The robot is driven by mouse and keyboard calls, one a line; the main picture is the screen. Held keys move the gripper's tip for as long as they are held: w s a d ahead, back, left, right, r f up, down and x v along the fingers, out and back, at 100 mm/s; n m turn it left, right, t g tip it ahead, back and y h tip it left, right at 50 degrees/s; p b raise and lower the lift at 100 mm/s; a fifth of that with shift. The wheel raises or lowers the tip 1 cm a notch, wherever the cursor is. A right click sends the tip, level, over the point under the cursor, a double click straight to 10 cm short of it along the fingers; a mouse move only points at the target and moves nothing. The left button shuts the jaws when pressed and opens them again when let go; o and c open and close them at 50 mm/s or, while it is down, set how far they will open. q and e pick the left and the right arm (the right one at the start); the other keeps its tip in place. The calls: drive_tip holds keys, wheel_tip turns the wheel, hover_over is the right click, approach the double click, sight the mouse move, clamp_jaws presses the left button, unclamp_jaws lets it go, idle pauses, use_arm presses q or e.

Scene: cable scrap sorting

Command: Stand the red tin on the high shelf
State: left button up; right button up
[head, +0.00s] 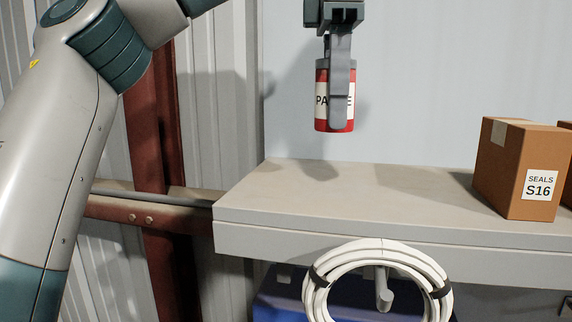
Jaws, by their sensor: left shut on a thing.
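The red tin (321,112) has a white label with partly hidden dark letters and a grey top. My left gripper (339,112) points down and is shut on the tin, one finger lying across its front. The tin hangs upright, in the picture above the left part of the shelf (290,174). A gap shows between the tin's bottom and the shelf top, and shadows fall on the wall and shelf. My right gripper is not in view.
A cardboard box (504,170) labelled SEALS S16 stands on the shelf's right part, with another box (567,180) partly cut off beside it. A white cable coil (318,290) hangs on a hook below the shelf's front edge. The shelf's left and middle are clear.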

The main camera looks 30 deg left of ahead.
use_arm(q)
hover_over(281, 190)
wheel_tip(281, 190, down, 4)
drive_tip(key=shift+w+a+f, duration=0.1)
drive_tip(key=shift+f, duration=0.1)
drive_tip(key=shift+w+f+p, duration=0.1)
drive_tip(key=shift+f+p, duration=0.35)
drive_tip(key=shift+f, duration=1.5)
drive_tip(key=shift+f, duration=0.2)
drive_tip(key=o, duration=1.2)
drive_tip(key=shift+r, duration=0.25)
